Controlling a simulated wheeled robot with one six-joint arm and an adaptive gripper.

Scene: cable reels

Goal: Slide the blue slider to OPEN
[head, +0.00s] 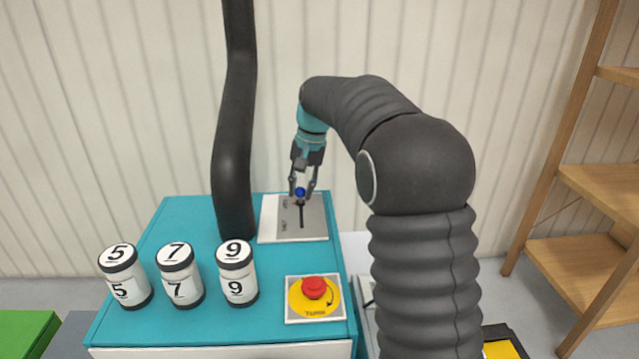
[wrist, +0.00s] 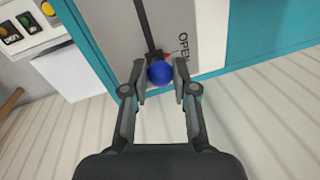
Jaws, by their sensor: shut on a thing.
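The blue slider (wrist: 159,73) is a round blue knob on a dark base. It sits at one end of a straight dark slot in a pale grey panel (wrist: 205,40), beside the printed word OPEN and a small red mark. In the head view the blue slider (head: 300,192) is at the far end of the slot in the panel (head: 316,222). My gripper (head: 302,190) reaches down over it. In the wrist view my gripper (wrist: 160,69) has one finger on each side of the knob and is shut on it.
The panel lies on a teal cabinet top (head: 185,220). Jars marked 5 (head: 125,276), 7 (head: 180,275) and 9 (head: 236,274) stand at the left front. A red button (head: 314,287) on a yellow plate is at the right front. A wooden shelf (head: 590,190) stands at right.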

